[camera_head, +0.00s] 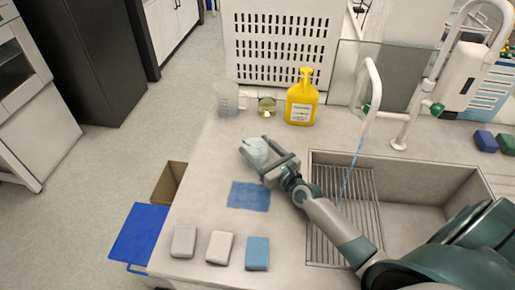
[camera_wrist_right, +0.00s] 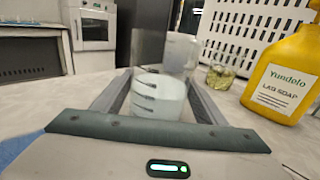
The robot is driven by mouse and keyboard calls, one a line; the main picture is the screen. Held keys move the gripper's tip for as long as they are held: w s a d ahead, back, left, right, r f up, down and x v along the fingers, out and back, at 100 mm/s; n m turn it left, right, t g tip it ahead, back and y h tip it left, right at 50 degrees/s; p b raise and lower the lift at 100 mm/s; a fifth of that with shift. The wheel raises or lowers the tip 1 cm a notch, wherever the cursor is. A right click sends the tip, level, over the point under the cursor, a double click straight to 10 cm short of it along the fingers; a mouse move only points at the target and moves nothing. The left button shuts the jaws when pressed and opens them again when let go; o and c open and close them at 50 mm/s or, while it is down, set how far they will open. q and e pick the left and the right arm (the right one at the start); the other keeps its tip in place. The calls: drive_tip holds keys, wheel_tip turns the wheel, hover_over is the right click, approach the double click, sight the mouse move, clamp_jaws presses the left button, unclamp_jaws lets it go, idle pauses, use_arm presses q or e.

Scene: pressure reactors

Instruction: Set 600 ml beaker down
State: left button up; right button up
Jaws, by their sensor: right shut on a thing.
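A clear beaker with pale bluish-white contents (camera_head: 257,147), which I take for the 600 ml beaker, is between the fingers of my right gripper (camera_head: 256,152). The gripper is shut on it over the counter, left of the sink. In the right wrist view the held beaker (camera_wrist_right: 157,95) looks upright, with dark graduation marks. Its base is hidden by the gripper, so I cannot tell whether it touches the counter. My left gripper is not in view.
A larger clear beaker (camera_head: 227,99), a small glass with yellowish liquid (camera_head: 267,106) and a yellow soap bottle (camera_head: 301,100) stand behind. A blue cloth (camera_head: 249,195) lies in front. The sink (camera_head: 400,225) is right. Several sponges lie near the front edge (camera_head: 220,247).

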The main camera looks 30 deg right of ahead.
drive_tip(key=o, duration=0.7)
drive_tip(key=shift+f, duration=0.15)
drive_tip(key=o, duration=0.5)
drive_tip(key=shift+c, duration=0.2)
drive_tip(key=shift+r, duration=0.2)
drive_tip(key=s, duration=0.4)
drive_tip(key=s+d, duration=0.1)
drive_tip(key=s, duration=0.7)
drive_tip(key=shift+d, duration=0.3)
